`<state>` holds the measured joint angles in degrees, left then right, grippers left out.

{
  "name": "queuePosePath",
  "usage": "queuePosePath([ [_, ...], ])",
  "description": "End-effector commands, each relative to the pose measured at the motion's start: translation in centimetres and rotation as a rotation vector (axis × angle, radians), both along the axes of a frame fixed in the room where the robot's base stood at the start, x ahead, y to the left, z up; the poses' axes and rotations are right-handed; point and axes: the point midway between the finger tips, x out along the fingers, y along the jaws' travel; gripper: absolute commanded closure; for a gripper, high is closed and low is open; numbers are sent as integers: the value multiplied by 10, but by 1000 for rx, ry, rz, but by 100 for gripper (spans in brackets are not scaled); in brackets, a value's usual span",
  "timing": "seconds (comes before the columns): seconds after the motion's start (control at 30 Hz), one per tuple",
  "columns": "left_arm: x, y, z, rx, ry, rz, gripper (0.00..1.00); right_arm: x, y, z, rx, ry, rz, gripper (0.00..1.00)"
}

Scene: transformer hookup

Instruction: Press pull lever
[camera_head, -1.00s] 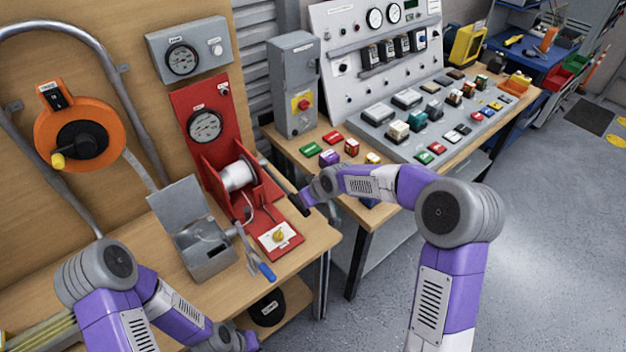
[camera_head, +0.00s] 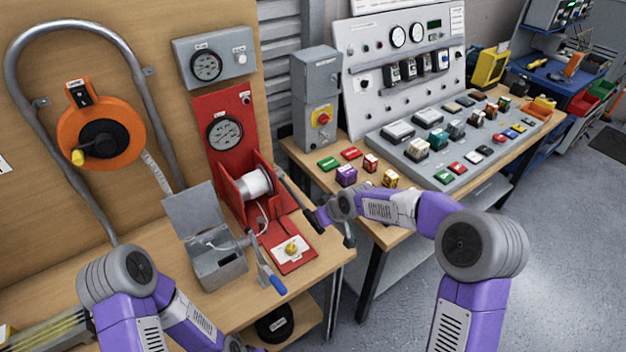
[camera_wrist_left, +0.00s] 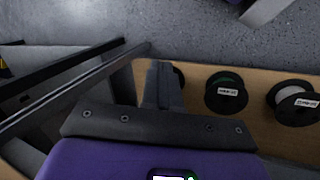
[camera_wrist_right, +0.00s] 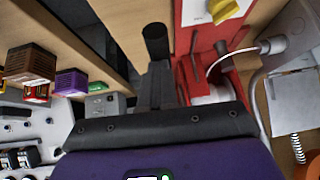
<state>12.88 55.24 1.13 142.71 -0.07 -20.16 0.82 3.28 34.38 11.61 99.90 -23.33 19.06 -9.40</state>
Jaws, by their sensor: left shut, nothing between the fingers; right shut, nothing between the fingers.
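A long dark lever (camera_head: 292,190) slants down from the right side of the red winch panel (camera_head: 225,100). My right gripper is beside its lower end; the head view does not show its fingers clearly. In the right wrist view my right gripper (camera_wrist_right: 160,68) is shut and empty, with a black cylindrical grip (camera_wrist_right: 155,40) just beyond its tips. I cannot tell whether they touch. A blue-handled lever (camera_head: 271,279) sticks out from the grey open box (camera_head: 218,262). My left gripper (camera_wrist_left: 160,66) is shut and empty, low by the bench shelf.
Wire spools (camera_wrist_left: 228,92) lie on the shelf near my left gripper. A yellow knob (camera_head: 291,248) sits on the red base. An orange reel (camera_head: 100,133) hangs at left. A second bench carries small coloured blocks (camera_head: 346,175) and a grey control panel (camera_head: 440,145).

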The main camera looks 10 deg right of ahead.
Motion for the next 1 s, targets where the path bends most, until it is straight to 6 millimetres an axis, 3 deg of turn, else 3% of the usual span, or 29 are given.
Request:
queuePosePath([
  [0.03,0,0,-1,0,0,0,100,-7,-3,-14,-9,36,-1,100],
  [0.17,0,0,5,0,0,0,100,-7,-5,-6,-8,33,-1,100],
  [0.4,0,0,33,0,0,0,100,-6,-9,43,-4,7,3,100],
  [0.7,0,0,38,0,0,0,100,-40,-32,95,-2,0,2,100],
  [1.0,0,0,41,0,0,0,100,-55,-41,118,-1,-2,6,100],
])
